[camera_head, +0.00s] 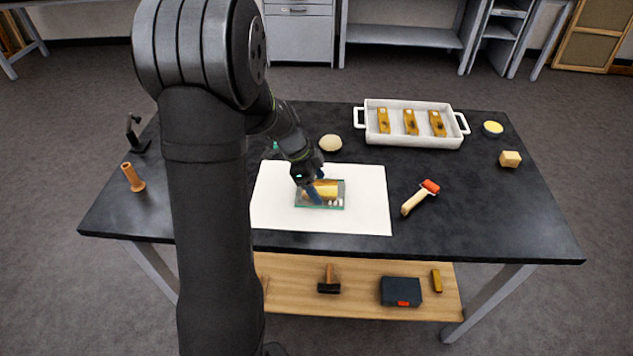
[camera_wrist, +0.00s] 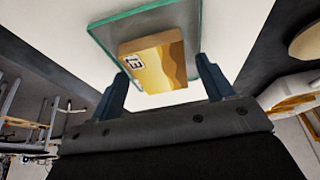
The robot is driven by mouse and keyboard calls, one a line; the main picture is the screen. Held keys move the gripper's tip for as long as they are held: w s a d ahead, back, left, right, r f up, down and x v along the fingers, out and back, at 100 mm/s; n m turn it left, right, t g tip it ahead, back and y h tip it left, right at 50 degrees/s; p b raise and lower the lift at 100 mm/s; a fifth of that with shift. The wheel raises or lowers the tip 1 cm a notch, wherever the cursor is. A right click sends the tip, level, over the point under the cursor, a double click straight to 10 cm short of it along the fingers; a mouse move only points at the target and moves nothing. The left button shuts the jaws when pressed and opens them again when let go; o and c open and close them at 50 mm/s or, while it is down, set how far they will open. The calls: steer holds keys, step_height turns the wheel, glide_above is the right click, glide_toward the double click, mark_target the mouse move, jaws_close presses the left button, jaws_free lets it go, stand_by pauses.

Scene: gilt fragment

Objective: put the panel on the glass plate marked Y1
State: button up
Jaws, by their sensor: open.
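The panel (camera_wrist: 160,62) is a small gold block with a dark wavy band and a white label. It lies over the glass plate (camera_wrist: 110,30), a clear sheet with green edges, and appears to rest flat on it. In the head view the panel (camera_head: 326,188) is partly hidden by my gripper (camera_head: 318,190), and the plate (camera_head: 334,204) lies on a white sheet. In the wrist view my gripper (camera_wrist: 163,72) is open, with one blue finger on each side of the panel and gaps showing. The plate's mark is too small to read.
A white tray (camera_head: 398,141) at the back holds three gold panels. A roller (camera_head: 418,198) lies right of the white sheet (camera_head: 366,215). A round pale object (camera_head: 330,143) sits behind the sheet. The table's front right is clear.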

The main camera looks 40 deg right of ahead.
mark_target(317, 187)
steer(key=v, duration=1.2)
steer(key=shift+r, duration=0.15)
steer(key=x, duration=1.2)
step_height(317, 187, up, 2)
steer(key=shift+r, duration=0.85)
steer(key=shift+f, duration=0.1)
